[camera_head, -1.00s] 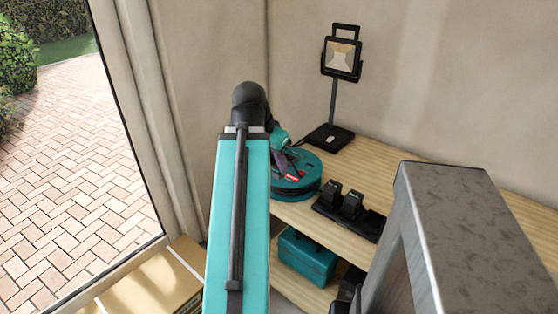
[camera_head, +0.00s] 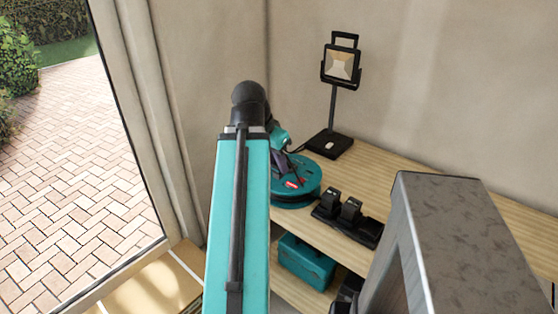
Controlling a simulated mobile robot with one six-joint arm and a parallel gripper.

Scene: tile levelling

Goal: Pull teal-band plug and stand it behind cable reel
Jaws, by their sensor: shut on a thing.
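The cable reel (camera_head: 309,184) is a flat teal drum with a red label, lying on the wooden bench top beside the wall. My gripper (camera_head: 284,168) is a small dark shape over the reel's left back part, mostly hidden behind my teal arm. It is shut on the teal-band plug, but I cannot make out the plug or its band. I cannot tell whether the plug is in the reel or clear of it. A thin dark cable runs from near the gripper toward the work lamp (camera_head: 341,65). The bench behind the reel is partly hidden by my arm.
The lamp's black base (camera_head: 330,145) stands behind and right of the reel. A black charger block (camera_head: 347,217) sits in front and right. A teal toolbox (camera_head: 305,262) is on the lower shelf.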

